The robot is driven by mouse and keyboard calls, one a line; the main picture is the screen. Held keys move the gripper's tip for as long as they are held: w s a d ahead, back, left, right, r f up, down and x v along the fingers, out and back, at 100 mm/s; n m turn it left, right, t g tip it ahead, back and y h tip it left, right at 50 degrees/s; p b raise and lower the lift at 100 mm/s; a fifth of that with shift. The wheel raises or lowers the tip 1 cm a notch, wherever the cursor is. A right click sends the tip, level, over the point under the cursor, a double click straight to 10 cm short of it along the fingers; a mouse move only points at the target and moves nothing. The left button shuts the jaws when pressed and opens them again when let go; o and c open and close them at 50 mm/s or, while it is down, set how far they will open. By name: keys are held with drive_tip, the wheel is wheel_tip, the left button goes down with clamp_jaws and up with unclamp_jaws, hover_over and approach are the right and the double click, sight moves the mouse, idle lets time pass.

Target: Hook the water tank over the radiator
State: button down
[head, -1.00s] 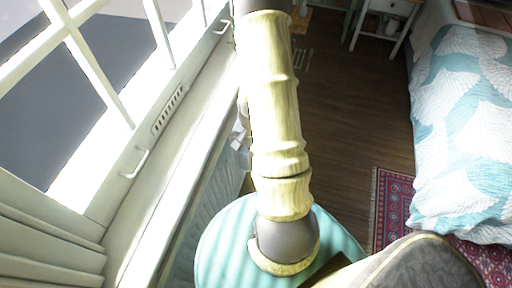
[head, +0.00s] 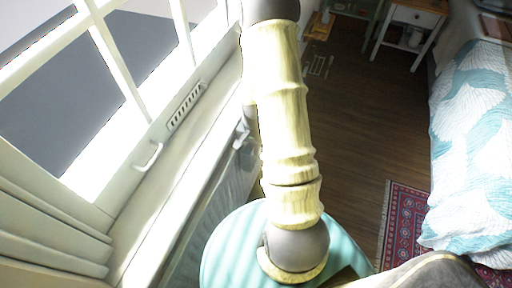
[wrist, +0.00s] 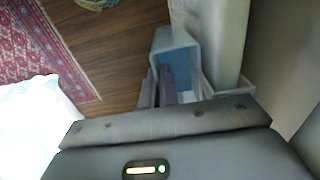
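The water tank (wrist: 178,58) is a narrow grey box with a pale rim and a blue inside, seen in the wrist view just beyond my fingers. My gripper (wrist: 159,90) has its two dark fingers close together at the tank's near side and appears shut on its wall; the exact contact is hard to see. In the head view my arm hides the gripper, and a small grey part of the tank (head: 244,150) shows beside the arm. The radiator (head: 208,222) is a pale ribbed panel below the window sill. The tank is close to it; whether they touch I cannot tell.
The window sill (head: 185,190) and window frame run along the left. A bed (head: 470,150) with a teal and white cover stands right, beside a red rug (head: 404,215). A small bedside table (head: 412,18) is at the back. The wooden floor (head: 350,110) between is clear.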

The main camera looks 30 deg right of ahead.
drive_tip(key=shift+f, duration=0.3)
drive_tip(key=c, duration=1.6)
unclamp_jaws()
drive_tip(key=shift+w, duration=0.1)
drive_tip(key=shift+r, duration=0.1)
wheel_tip(320, 180, up, 17)
drive_tip(key=shift+w+d+r+p, duration=0.1)
drive_tip(key=shift+w+d+p, duration=0.05)
drive_tip(key=shift+p, duration=0.35)
